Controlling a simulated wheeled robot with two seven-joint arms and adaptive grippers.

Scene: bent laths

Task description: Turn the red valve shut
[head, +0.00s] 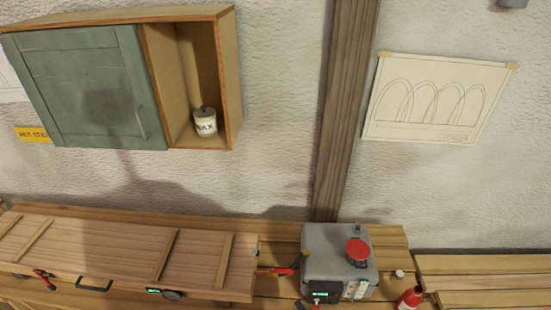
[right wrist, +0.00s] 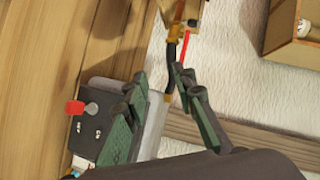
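The red valve shows as a thin red lever (right wrist: 186,50) beside brass-coloured fittings at the box end in the right wrist view. In the head view the lever (head: 276,271) sticks out from the right end of the long wooden box (head: 130,262) towards the grey boiler (head: 318,268). My right gripper (right wrist: 159,78) is open in the right wrist view, with dark green fingers apart. The lever's end is close to the right-hand fingertip; I cannot tell whether they touch. My right gripper is hard to make out in the head view. My left gripper is not in view.
The boiler carries a red knob (head: 358,250) on top. A red bottle (head: 409,299) stands to its right. A black hose (right wrist: 171,80) runs near the lever. A wooden post (head: 345,110) rises behind, and a green cabinet (head: 85,85) hangs upper left.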

